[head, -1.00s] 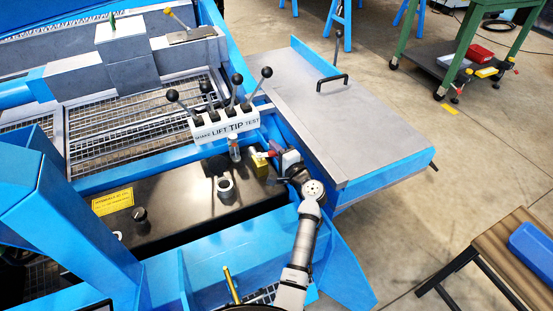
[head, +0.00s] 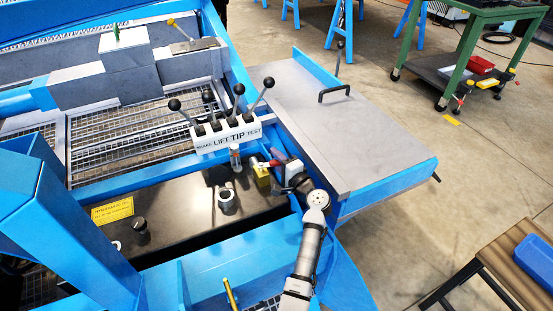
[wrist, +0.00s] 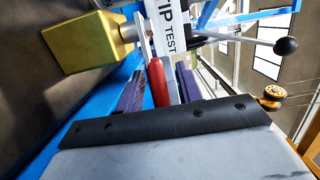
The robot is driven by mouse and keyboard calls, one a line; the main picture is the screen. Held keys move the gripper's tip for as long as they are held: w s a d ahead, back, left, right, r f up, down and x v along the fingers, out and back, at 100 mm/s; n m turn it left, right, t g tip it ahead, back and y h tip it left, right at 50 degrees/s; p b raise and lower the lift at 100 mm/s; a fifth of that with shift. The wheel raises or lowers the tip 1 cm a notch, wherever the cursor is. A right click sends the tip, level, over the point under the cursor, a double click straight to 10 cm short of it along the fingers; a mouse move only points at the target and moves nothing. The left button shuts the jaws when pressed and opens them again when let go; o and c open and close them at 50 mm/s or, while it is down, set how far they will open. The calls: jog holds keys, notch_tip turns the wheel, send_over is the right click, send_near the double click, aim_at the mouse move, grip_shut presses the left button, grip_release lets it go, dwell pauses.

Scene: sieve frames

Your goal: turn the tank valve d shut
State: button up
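The valve is a yellow block (head: 262,179) with a red handle (head: 272,163), at the right end of the dark tank top below the lever panel. In the wrist view the yellow block (wrist: 90,42) is at upper left and the red handle (wrist: 157,82) points down toward my gripper. My gripper (wrist: 161,88) has its two purple finger pads on either side of the handle, with a narrow gap visible on each side. In the head view my gripper (head: 283,168) is just right of the valve. The handle's near end is hidden behind the gripper's dark edge.
The lever panel (head: 228,137) with several black-knobbed levers stands just above the valve. A clear cylinder (head: 235,158) and a round cap (head: 226,199) are to its left. A grey platform (head: 335,125) lies to the right, and blue frame beams surround the tank.

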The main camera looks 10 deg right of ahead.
jog(key=p+v, duration=0.1)
jog(key=v, duration=1.2)
jog(key=shift+s+p, duration=0.2)
jog(key=shift+p, duration=0.15)
jog(key=shift+d, duration=0.1)
jog(key=shift+c, duration=0.2)
